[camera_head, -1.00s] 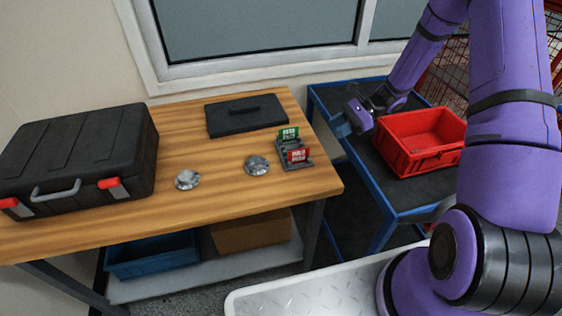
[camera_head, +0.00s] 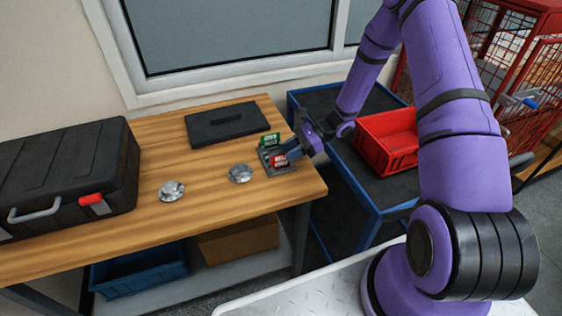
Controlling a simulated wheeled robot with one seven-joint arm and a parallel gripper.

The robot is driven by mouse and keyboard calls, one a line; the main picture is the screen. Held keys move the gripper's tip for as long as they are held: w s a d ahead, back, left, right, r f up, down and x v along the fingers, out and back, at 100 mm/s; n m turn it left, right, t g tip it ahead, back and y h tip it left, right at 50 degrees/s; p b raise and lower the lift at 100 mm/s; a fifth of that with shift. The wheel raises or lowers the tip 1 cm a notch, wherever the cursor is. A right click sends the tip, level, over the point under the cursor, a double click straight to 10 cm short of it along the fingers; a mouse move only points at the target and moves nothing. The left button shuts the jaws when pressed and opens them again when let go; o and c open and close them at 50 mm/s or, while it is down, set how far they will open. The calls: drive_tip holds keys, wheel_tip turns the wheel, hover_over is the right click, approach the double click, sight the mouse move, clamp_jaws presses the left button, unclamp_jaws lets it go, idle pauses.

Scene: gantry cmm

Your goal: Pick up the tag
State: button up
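A red tag (camera_head: 279,161) and a green tag (camera_head: 269,139) with pale lettering stand in a dark grey holder (camera_head: 281,170) near the right end of the wooden table. Which one is meant by the tag is not shown. My gripper (camera_head: 289,150) comes in from the right, with its fingertips right beside the red tag and overlapping its right edge in the picture. I cannot tell whether they touch the tag or whether the fingers are open or shut.
Two shiny metal pieces, one at left (camera_head: 171,190) and one nearer the holder (camera_head: 240,173), lie on the table (camera_head: 215,208). A black flat case (camera_head: 226,124) lies behind, a large black case (camera_head: 65,180) at left. A blue cart (camera_head: 372,210) with a red bin (camera_head: 386,142) stands right.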

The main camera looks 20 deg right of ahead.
sight(281, 155)
drive_tip(key=x, duration=0.3)
drive_tip(key=shift+s+a, duration=0.1)
drive_tip(key=shift+a, duration=0.1)
clamp_jaws()
drive_tip(key=shift+r, duration=0.1)
drive_tip(key=shift+r, duration=0.55)
wheel_tip(281, 155, up, 2)
drive_tip(key=shift+r, duration=0.1)
drive_tip(key=s+r, duration=0.1)
drive_tip(key=s, duration=1.5)
drive_tip(key=shift+d+r, duration=0.2)
